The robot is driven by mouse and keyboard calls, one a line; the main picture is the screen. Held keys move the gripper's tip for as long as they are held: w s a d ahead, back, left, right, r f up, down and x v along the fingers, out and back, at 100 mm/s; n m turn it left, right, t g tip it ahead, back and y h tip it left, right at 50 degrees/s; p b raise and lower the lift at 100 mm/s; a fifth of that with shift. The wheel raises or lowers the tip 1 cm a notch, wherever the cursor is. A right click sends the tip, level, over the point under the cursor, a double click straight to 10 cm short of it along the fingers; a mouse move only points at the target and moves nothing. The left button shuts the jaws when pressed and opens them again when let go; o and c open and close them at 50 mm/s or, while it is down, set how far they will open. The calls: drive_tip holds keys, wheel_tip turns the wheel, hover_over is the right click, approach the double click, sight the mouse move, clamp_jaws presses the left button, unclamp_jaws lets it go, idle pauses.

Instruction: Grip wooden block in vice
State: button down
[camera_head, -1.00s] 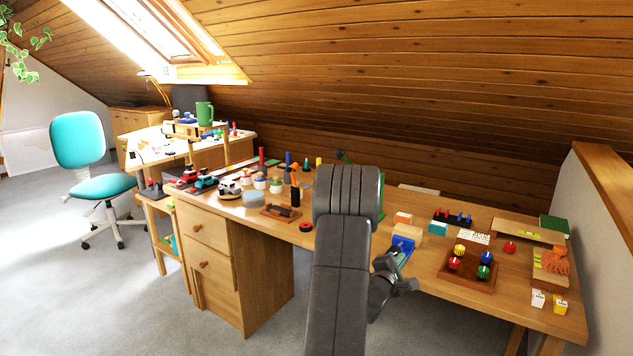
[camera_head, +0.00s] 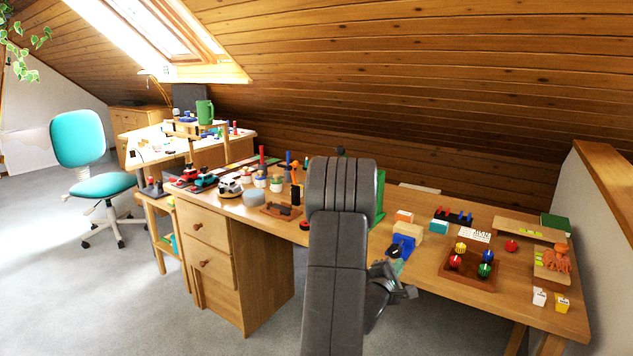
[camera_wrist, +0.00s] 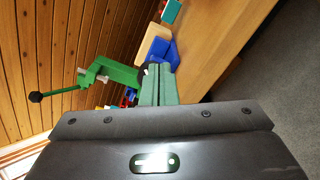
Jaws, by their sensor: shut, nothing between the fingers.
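The blue vice (camera_head: 404,243) stands on the workbench, right of my forearm in the head view. It also shows ahead of my fingers in the wrist view (camera_wrist: 163,50). A pale wooden block (camera_head: 408,228) is right against it; the wrist view shows this block (camera_wrist: 149,47) touching the blue part. I cannot tell whether it sits between the jaws. My gripper (camera_head: 394,252) is shut and empty. In the wrist view its two greenish fingers (camera_wrist: 158,72) lie side by side, tips close to the vice. Part of the vice is hidden behind the fingers.
A green press (camera_wrist: 115,76) with a black-knobbed lever stands close beside my fingers. A brown tray with coloured knobs (camera_head: 467,270) is right of the vice. An orange-and-white block (camera_head: 403,216) lies behind it. The desk's front edge is close.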

drive_tip(key=shift+v, duration=1)
